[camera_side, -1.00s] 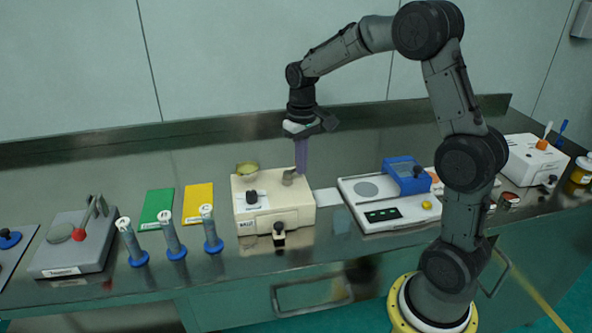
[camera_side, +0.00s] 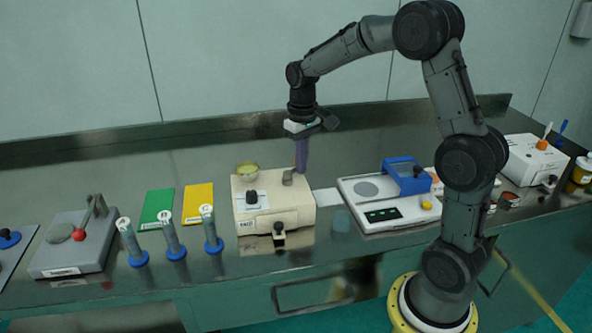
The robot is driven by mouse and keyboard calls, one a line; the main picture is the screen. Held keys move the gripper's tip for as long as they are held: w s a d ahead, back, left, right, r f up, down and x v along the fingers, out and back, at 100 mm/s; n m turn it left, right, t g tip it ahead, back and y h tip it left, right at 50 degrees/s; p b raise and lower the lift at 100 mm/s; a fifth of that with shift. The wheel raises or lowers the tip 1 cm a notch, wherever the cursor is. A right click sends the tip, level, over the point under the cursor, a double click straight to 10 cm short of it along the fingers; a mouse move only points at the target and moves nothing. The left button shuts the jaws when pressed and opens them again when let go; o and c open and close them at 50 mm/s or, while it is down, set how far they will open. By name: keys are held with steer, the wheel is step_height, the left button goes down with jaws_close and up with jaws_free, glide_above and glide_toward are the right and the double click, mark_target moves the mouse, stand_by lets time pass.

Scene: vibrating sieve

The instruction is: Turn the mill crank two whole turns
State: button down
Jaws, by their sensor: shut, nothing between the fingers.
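The mill (camera_side: 296,218) is a cream box with a small front label, standing in the middle of the bench. A round bowl (camera_side: 247,171) with yellowish contents sits at its back left. A black knob (camera_side: 252,196) shows on its top left, and a small grey metal piece (camera_side: 288,177) on its top right; I cannot tell which belongs to the crank. My gripper (camera_side: 302,171) points down at the mill's back right corner, its purple fingers shut and empty, close beside the grey piece. Whether they touch it is unclear.
A white balance (camera_side: 372,212) with a blue box (camera_side: 405,176) stands right of the mill. Several blue-based tubes (camera_side: 172,238) stand to the left, before green (camera_side: 157,208) and yellow (camera_side: 199,204) mats. A grey device (camera_side: 88,250) with a red ball is farther left.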

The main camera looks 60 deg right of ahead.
steer(key=shift+r, duration=0.1)
steer(key=shift+s+a, duration=0.45)
steer(key=shift+s, duration=0.35)
steer(key=c, duration=1.6)
jaws_free()
steer(key=c, duration=0.6)
jaws_free()
steer(key=shift+c, duration=0.2)
step_height(320, 180, up, 7)
